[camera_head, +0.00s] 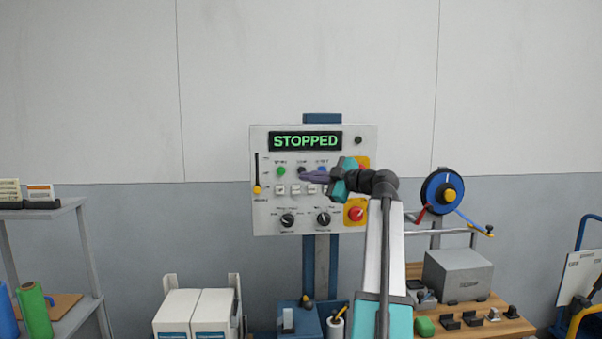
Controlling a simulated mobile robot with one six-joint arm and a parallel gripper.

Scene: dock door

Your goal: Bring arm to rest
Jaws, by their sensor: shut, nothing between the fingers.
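My arm reaches up from the bottom of the view toward a white control panel (264,215). My gripper (304,175) is shut and empty, pointing left in front of the panel's row of buttons. Its fingers lie near the dark middle button; I cannot tell whether they touch the panel. The panel's display (305,141) reads STOPPED in green letters. A green button (281,171) shows to the left of the fingers. A red button (355,214) on a yellow plate is at the lower right. My wrist hides part of the panel's right side.
A wooden bench (495,328) at right holds a grey box (458,273) and small parts. A blue reel (441,191) stands just right of my arm. White bins (176,312) stand at lower left. A shelf (50,213) is at far left. The wall above is clear.

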